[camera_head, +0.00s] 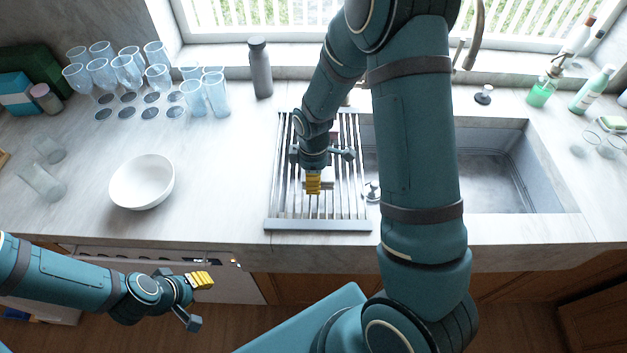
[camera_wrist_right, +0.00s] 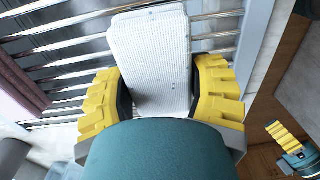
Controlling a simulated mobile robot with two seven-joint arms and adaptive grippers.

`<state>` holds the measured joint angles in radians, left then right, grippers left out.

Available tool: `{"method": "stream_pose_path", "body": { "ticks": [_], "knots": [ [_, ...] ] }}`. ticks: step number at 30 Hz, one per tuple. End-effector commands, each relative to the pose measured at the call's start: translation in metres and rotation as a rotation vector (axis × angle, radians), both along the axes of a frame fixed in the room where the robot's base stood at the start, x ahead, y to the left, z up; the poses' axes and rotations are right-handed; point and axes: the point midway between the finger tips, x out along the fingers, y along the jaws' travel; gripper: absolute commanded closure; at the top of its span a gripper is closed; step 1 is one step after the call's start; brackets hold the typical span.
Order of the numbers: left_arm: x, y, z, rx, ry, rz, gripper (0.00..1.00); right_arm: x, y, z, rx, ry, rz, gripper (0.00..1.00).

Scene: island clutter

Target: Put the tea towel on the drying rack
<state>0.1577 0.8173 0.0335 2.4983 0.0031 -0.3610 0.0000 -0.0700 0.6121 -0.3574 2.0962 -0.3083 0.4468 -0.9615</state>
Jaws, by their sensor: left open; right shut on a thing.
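The tea towel (camera_wrist_right: 150,58) is a white, waffle-textured folded cloth in the right wrist view. It lies between the yellow fingers of my right gripper (camera_wrist_right: 160,98), which is shut on it. The metal drying rack (camera_head: 345,207) stands left of the sink, and its bars (camera_wrist_right: 215,28) show behind the towel. In the head view my right gripper (camera_head: 313,184) is over the middle of the rack and mostly hides the towel. I cannot tell whether the towel touches the bars. My left gripper (camera_head: 201,299) is open and empty, in front of the counter edge.
A white bowl (camera_head: 142,182) and several glasses (camera_head: 126,70) stand left of the rack. A grey bottle (camera_head: 260,70) stands behind it. The sink (camera_head: 480,170) is on the right. A dull purple item (camera_wrist_right: 20,88) shows beside the rack bars.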

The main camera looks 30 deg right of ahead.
Motion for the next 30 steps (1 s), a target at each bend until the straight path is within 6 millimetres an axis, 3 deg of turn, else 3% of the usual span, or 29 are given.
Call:
{"method": "stream_pose_path", "body": {
  "ticks": [5, 17, 18, 20, 30],
  "knots": [
    [0.0, 0.0, -0.001, 0.0, 0.0, 0.0, 0.61, 0.0, 0.0, -0.024, 0.0, 0.001, -0.002, 0.7],
    [0.0, 0.0, -0.006, 0.001, 0.0, 0.0, 0.61, 0.0, 0.0, -0.029, 0.0, 0.0, -0.001, 0.7],
    [0.0, 0.0, -0.005, 0.001, 0.0, 0.0, 0.61, 0.0, 0.0, -0.027, 0.0, 0.0, -0.001, 0.25],
    [0.0, 0.0, -0.004, 0.001, 0.0, 0.0, 0.61, 0.0, 0.0, -0.027, 0.0, 0.0, -0.001, 0.08],
    [0.0, 0.0, -0.003, 0.001, 0.0, 0.0, 0.61, 0.0, 0.0, -0.026, 0.0, 0.0, -0.001, 0.08]
  ]
}}
